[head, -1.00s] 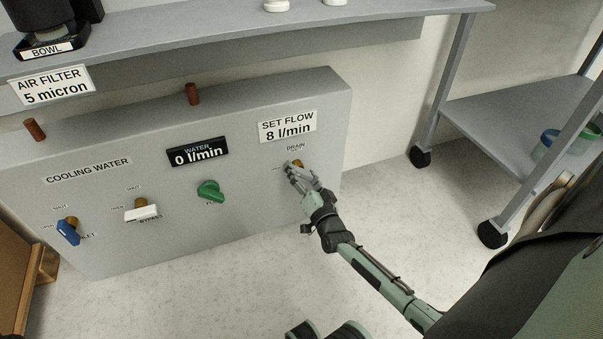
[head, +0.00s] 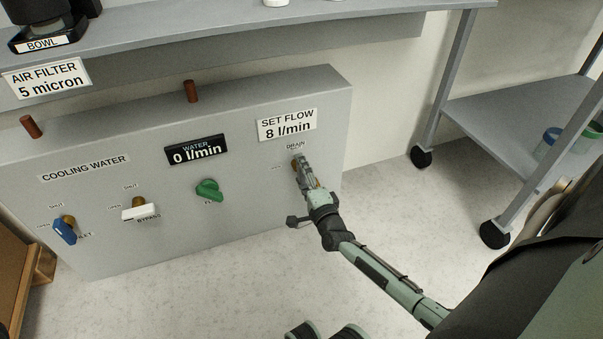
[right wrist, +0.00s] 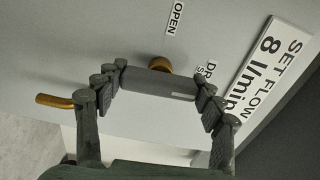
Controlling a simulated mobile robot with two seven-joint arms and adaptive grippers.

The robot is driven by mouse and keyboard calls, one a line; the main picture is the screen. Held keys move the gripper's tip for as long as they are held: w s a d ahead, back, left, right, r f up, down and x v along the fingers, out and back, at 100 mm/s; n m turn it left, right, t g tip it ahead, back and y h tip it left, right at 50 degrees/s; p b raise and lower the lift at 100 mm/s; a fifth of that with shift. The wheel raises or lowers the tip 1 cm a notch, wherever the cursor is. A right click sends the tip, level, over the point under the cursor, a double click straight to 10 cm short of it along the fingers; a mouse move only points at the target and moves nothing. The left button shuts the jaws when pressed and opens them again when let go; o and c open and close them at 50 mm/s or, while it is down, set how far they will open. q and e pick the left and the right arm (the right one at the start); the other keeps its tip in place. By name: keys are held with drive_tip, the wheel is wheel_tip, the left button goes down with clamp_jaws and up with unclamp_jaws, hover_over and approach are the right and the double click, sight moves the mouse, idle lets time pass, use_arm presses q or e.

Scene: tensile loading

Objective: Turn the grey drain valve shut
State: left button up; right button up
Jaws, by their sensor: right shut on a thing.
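The grey drain valve handle (right wrist: 158,83) is a short bar on a brass stem (right wrist: 160,65) at the right of the cooling water panel (head: 235,223). In the right wrist view it lies between the fingers of my right gripper (right wrist: 160,84), which is shut on it. In the head view my right gripper (head: 301,170) covers most of the handle.
To the left on the panel are a green knob (head: 209,190), a white bypass handle (head: 140,212) and a blue handle (head: 65,231). The water display (head: 196,149) reads 0 l/min. A brass pipe (right wrist: 55,101) shows in the right wrist view. A wheeled shelf (head: 520,110) stands right.

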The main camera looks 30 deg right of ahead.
drive_tip(key=shift+m, duration=0.3)
drive_tip(key=o, duration=1.2)
drive_tip(key=shift+c, duration=0.2)
drive_tip(key=v, duration=1.2)
drive_tip(key=shift+a, duration=0.1)
